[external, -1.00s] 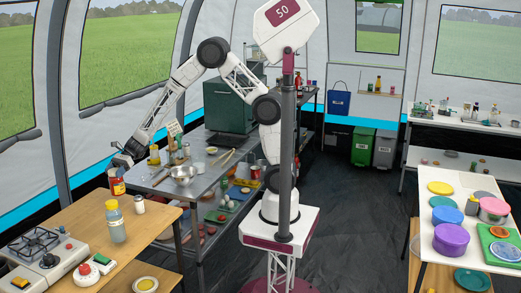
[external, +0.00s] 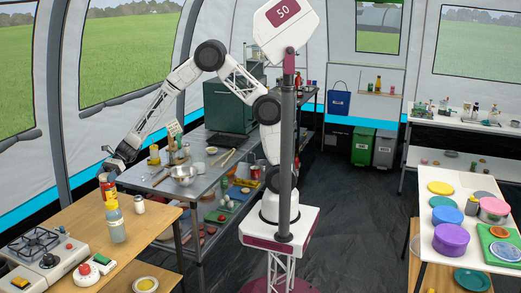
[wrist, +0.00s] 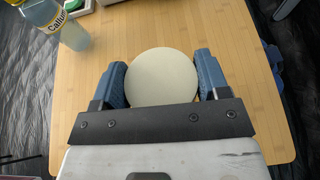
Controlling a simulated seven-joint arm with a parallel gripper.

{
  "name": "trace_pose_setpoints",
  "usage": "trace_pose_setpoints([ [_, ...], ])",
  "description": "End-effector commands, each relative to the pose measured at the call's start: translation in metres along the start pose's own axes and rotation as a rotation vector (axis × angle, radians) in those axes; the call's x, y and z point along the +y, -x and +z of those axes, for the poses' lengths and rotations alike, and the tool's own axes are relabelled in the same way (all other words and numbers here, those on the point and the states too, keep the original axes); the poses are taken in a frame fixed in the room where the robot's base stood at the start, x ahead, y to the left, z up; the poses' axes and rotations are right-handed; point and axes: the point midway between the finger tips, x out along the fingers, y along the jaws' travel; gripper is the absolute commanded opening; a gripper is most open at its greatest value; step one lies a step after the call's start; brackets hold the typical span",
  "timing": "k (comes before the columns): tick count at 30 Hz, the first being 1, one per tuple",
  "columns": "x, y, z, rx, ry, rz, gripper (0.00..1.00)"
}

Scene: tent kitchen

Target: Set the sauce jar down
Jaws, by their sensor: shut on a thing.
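The sauce jar (external: 107,186) is red with a label, and its pale round lid (wrist: 162,77) fills the space between the fingers in the wrist view. My gripper (wrist: 162,85) is shut on the jar at its lid end, one blue finger on each side. In the external view my gripper (external: 108,175) is over the far end of the wooden table (external: 150,232). The jar looks upright. Its lower part is partly behind a bottle, and I cannot tell whether its base touches the table.
A clear bottle with a yellow cap (external: 116,222) stands close to the jar; it also shows in the wrist view (wrist: 70,30). A small shaker (external: 139,205) stands to the right. A stove (external: 40,250) is at the near left. Bare wood surrounds the jar in the wrist view.

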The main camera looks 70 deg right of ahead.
Motion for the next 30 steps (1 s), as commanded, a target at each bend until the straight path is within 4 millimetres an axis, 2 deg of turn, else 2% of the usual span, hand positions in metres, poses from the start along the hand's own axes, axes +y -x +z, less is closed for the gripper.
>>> trace_pose_setpoints([
  [3, 0.004, -0.022, 0.011, -0.002, 0.009, 0.016, 0.0],
  [10, 0.009, -0.049, 0.024, -0.002, 0.015, 0.032, 0.0],
  [30, 0.004, -0.059, 0.028, -0.002, 0.016, 0.036, 0.0],
])
